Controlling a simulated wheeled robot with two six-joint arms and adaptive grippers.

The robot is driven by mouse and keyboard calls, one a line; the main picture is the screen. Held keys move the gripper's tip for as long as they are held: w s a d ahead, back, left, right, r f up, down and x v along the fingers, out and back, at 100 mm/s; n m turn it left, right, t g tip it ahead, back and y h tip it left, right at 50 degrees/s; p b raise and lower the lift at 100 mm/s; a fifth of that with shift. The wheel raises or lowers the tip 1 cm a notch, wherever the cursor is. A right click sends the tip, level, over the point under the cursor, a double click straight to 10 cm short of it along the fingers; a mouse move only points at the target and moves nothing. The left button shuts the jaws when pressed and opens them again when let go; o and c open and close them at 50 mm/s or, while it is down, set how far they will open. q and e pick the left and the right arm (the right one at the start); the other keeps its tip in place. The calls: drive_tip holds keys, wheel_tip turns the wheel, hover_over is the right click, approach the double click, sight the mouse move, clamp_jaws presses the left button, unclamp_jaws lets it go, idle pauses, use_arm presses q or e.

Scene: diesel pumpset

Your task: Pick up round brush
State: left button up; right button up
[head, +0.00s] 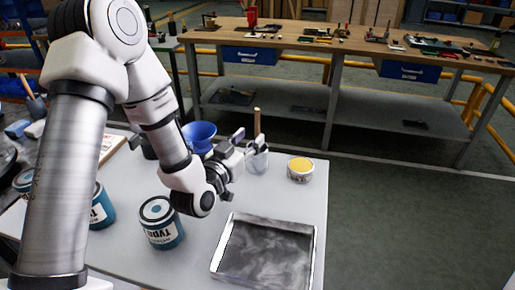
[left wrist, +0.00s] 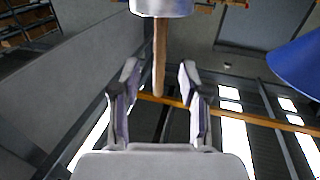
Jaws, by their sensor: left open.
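The round brush shows as a wooden handle (head: 257,122) standing upright out of a light metal cup (head: 257,160) near the far edge of the table; its bristle end is hidden in the cup. My left gripper (head: 246,142) is open at the handle, just above the cup rim. In the left wrist view, which looks upside down, the handle (left wrist: 159,60) lies in the gap between the two spread fingers (left wrist: 158,80), with the cup (left wrist: 162,6) at the top. I cannot tell whether a finger touches it. My right gripper is out of view.
A blue funnel (head: 199,134) stands close left of the gripper, and a yellow-topped can (head: 300,169) stands right of the cup. A metal tray (head: 266,256) lies in front. Blue-labelled cans (head: 161,224) stand at left. A workbench with tools (head: 345,40) is behind.

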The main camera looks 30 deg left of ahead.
sight(256, 131)
use_arm(q)
drive_tip(key=w, duration=0.4)
drive_tip(key=shift+w+r+p, duration=0.1)
drive_tip(key=shift+w+p, duration=0.15)
drive_tip(key=shift+p, duration=0.05)
drive_tip(key=shift+w, duration=0.25)
drive_tip(key=shift+s, duration=0.15)
drive_tip(key=shift+c, duration=0.6)
clamp_jaws()
